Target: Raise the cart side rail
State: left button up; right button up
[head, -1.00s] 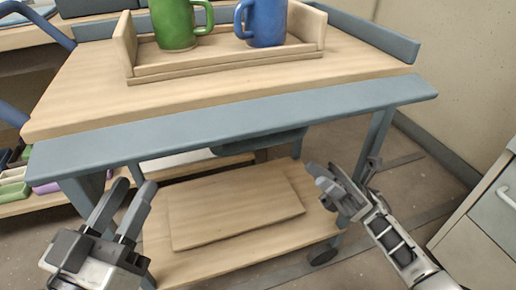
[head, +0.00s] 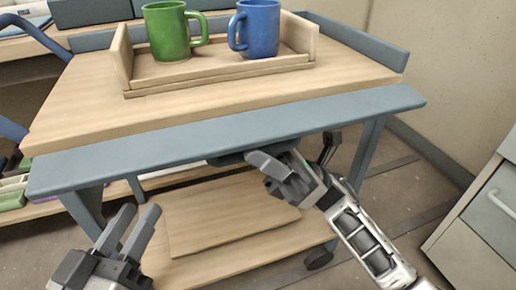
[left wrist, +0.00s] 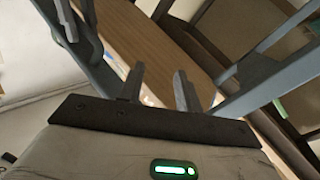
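The cart side rail (head: 225,135) is a long blue-grey bar along the near edge of the wooden cart top (head: 70,115). It sits at or below the level of the top, unlike the raised rail at the right. My right gripper (head: 268,170) is just below the rail's lower edge, right of its middle; contact and finger spacing cannot be made out. My left gripper (head: 140,210) is open and empty, low at the left, below and apart from the rail. Its spread fingers also show in the left wrist view (left wrist: 158,75).
A wooden tray (head: 210,78) on the cart top holds a green mug (head: 168,32) and a blue mug (head: 262,30). A lower shelf (head: 215,215) is under the top. A drawer cabinet (head: 485,225) stands at the right, with bare floor between it and the cart.

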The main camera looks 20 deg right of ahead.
grip_shut()
